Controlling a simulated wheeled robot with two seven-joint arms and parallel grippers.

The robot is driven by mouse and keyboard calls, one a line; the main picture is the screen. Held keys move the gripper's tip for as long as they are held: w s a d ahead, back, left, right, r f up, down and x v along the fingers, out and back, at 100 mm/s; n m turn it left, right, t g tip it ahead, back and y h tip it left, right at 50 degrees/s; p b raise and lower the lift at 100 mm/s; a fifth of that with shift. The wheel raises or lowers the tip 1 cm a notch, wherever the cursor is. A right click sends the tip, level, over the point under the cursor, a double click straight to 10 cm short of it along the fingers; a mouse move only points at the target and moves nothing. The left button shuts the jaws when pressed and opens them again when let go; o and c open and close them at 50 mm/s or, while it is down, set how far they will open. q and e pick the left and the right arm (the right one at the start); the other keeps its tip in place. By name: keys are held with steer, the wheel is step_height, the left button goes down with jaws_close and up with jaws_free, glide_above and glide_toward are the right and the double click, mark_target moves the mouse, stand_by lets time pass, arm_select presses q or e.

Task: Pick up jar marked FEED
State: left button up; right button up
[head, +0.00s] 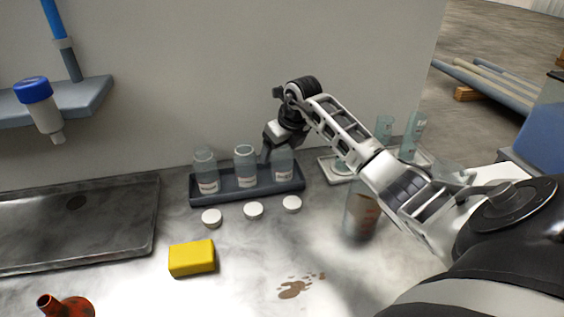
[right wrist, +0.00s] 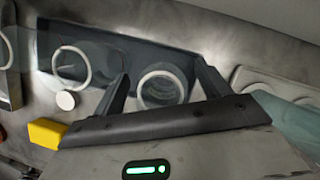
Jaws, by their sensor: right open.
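Three clear glass jars with white labels stand upright in a dark tray (head: 230,194): a left jar (head: 205,172), a middle jar (head: 246,166) and a right jar (head: 283,166). The label print is too small to read, so I cannot tell which says FEED. My right gripper (head: 268,153) is open at the right jar, partly in front of it. In the right wrist view, the open mouth of one jar (right wrist: 161,90) shows between the two spread fingers of the gripper (right wrist: 164,74). Whether the fingers touch it cannot be told. My left gripper is not in view.
Three white lids (head: 253,210) lie before the tray. A yellow block (head: 192,258) and a brown stain (head: 293,288) are nearer. A pale tray (head: 328,168) with glassware stands right, partly behind my arm. A dark basin (head: 80,218) is left; a blue-capped bottle (head: 40,105) hangs from a shelf.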

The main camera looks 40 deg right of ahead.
steer(key=c, duration=1.1)
steer(key=shift+o, duration=0.2)
steer(key=shift+r, duration=0.2)
